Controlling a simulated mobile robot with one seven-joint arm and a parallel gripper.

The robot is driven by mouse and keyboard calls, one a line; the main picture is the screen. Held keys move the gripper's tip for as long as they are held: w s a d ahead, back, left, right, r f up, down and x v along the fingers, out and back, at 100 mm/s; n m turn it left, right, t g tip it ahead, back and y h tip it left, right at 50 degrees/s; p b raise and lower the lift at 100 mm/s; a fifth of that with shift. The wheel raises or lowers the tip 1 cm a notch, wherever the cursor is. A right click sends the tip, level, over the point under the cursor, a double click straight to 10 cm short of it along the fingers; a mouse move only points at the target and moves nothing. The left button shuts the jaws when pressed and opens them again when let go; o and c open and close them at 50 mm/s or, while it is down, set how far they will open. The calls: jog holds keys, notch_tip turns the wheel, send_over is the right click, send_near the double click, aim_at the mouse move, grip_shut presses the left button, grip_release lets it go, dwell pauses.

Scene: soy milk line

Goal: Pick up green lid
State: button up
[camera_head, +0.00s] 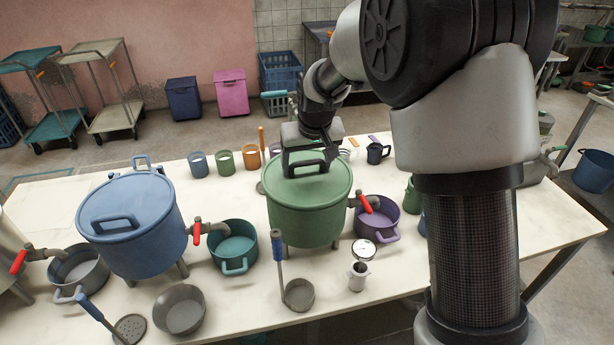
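The green lid (322,188) lies on top of the green pot (305,222) in the middle of the table. The fingertips are small and partly mixed with the dark handle. I cannot tell whether the fingers are apart or closed on the handle.
A blue lidded pot (135,228) stands to the left, with a teal pan (233,248) between. A purple pan (377,218) is right of the green pot. Colored cups (225,161) stand behind. A ladle (299,293) and a grey bowl (180,310) are in front.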

jog(key=c, duration=0.7)
jog(key=shift+r, duration=0.15)
